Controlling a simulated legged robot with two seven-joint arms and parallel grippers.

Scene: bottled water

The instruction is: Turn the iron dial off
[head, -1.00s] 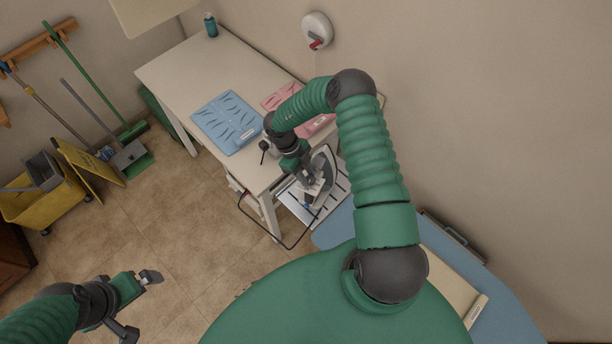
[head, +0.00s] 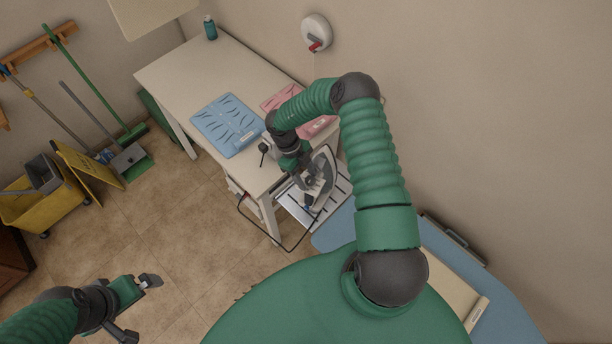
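The iron (head: 325,172) stands on a slotted metal rest (head: 296,208) at the near end of the table, partly covered by my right gripper. My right gripper (head: 312,184) is at the iron's near side, over the area where a dial could be. The dial itself cannot be made out, and the fingers are too small and overlapped to tell open from shut. My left gripper (head: 140,308) is low at the left above the floor, its two fingers spread apart and empty.
A white table (head: 175,72) holds a blue folded cloth (head: 227,124), a pink one (head: 281,96) and a teal bottle (head: 210,27). A blue ironing board (head: 510,318) lies at right. A yellow mop bucket (head: 35,205) and brooms stand left. The floor between is clear.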

